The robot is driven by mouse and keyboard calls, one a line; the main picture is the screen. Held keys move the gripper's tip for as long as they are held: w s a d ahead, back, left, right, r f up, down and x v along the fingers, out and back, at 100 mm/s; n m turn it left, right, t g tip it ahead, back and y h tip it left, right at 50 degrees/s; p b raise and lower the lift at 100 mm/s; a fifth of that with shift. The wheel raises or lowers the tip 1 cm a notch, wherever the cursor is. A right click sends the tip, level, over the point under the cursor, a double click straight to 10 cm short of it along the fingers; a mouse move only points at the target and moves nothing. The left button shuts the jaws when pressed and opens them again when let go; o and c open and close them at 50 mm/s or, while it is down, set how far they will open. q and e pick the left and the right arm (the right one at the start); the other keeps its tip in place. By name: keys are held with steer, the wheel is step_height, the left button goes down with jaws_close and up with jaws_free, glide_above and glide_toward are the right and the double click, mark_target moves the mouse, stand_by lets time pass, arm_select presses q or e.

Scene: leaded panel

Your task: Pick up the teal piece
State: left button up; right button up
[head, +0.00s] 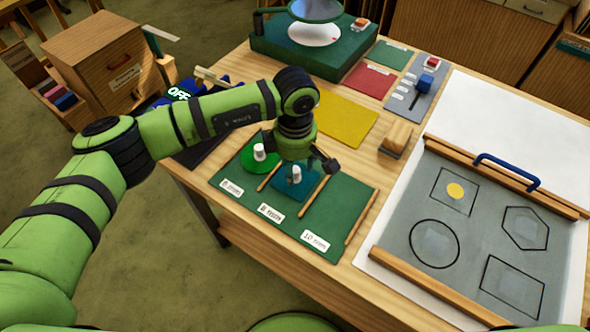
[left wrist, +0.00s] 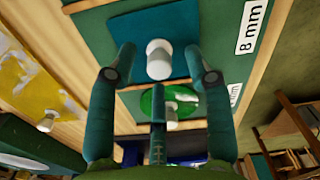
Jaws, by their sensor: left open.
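The teal piece (head: 283,189) is a flat square with a white knob (head: 296,174). It lies in the middle slot of the green sorting board (head: 338,202). In the left wrist view the teal piece (left wrist: 185,22) lies under my open left gripper (left wrist: 159,57), and its white knob (left wrist: 159,62) shows between the two fingers with a gap on each side. In the head view my left gripper (head: 303,166) hangs over the piece and partly hides it. I cannot tell the exact height between fingertips and knob. My right gripper is not in view.
A round green piece (head: 248,162) with a white knob is in the neighbouring slot, close by. Thin wooden strips (head: 314,196) divide the board. A yellow sheet (head: 345,118) and a wooden block (head: 397,136) lie behind. The grey panel (head: 470,243) with outlined shapes is at right.

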arm_select(q)
steer(key=shift+f, duration=1)
jaws_close()
steer(key=shift+r, duration=0.1)
